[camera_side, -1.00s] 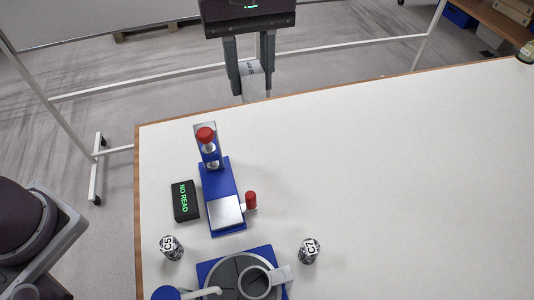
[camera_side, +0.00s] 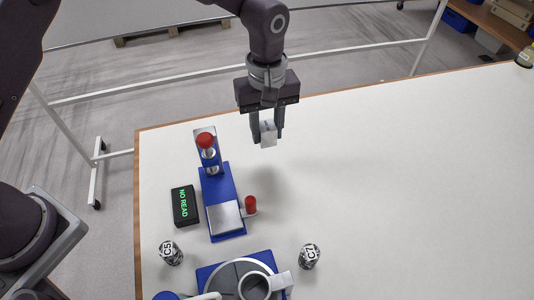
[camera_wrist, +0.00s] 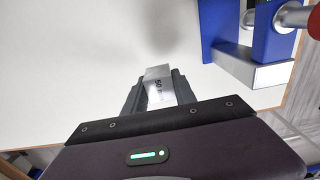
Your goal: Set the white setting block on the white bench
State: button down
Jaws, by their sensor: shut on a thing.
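The white setting block (camera_side: 269,134) is a small pale block between the fingers of my gripper (camera_side: 267,126). My gripper is shut on it and holds it above the far left part of the white bench (camera_side: 400,170). In the wrist view the block (camera_wrist: 159,85) sits between the two dark fingers of my gripper (camera_wrist: 160,92), with dark marking that reads like "50" on one face. The block looks apart from the bench in the side view, though the exact height is hard to tell.
A blue press-like device (camera_side: 221,200) with red knobs stands left of the gripper. Next to it is a black "NO READ" display (camera_side: 185,205). Two marked cylinders, C5 (camera_side: 171,252) and C7 (camera_side: 309,256), flank a blue-based round device (camera_side: 240,278). The bench's right side is clear.

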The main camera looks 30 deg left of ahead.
aim_at(267, 126)
notch_tip(267, 126, down, 6)
jog(key=shift+f, duration=0.25)
jog(key=shift+f, duration=0.1)
jog(key=c, duration=1)
grip_release()
notch_tip(267, 126, up, 12)
jog(key=shift+r, duration=0.15)
